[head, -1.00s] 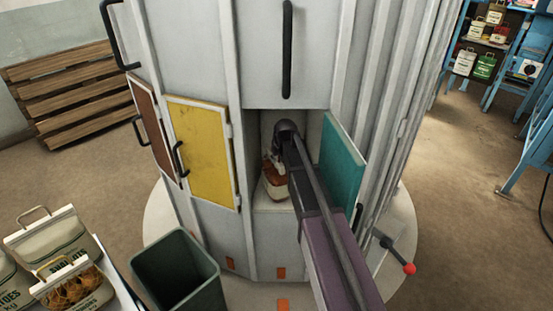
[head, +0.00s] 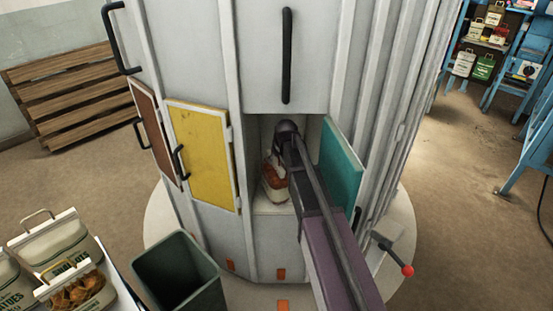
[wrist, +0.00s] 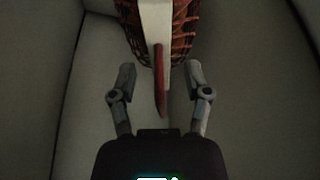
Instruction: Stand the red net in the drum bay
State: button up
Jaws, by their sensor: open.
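The red net (head: 275,177) stands inside the open drum bay (head: 272,208), on its floor, partly hidden behind my arm. In the wrist view the net (wrist: 184,38) shows at the top centre, with a white header strip and a red handle pointing toward my gripper. My gripper (wrist: 163,80) is open, with one finger on each side of the red handle and clear space between. In the head view my gripper is inside the bay, its fingers hidden by my own wrist.
A teal door (head: 341,170) hangs open at the bay's right side. A yellow door (head: 201,155) to its left is shut. A green bin (head: 178,272) stands in front, and sacks (head: 75,290) sit at lower left. A red-knobbed lever (head: 407,270) sticks out at right.

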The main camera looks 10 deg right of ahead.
jog(key=p+v, duration=0.2)
jog(key=v, duration=0.1)
jog(key=shift+r+p, duration=0.25)
jog(key=shift+p, duration=0.1)
jog(key=s+d, duration=0.2)
jog(key=s, duration=1)
jog(key=shift+d, duration=0.3)
jog(key=shift+w+f, duration=0.1)
jog(key=s+a+f+m+g+h, duration=0.1)
jog(key=s+g, duration=0.3)
jog(key=s, duration=1.2)
jog(key=shift+f+m, duration=0.25)
jog(key=shift+m, duration=0.55)
jog(key=shift+s+a, duration=0.2)
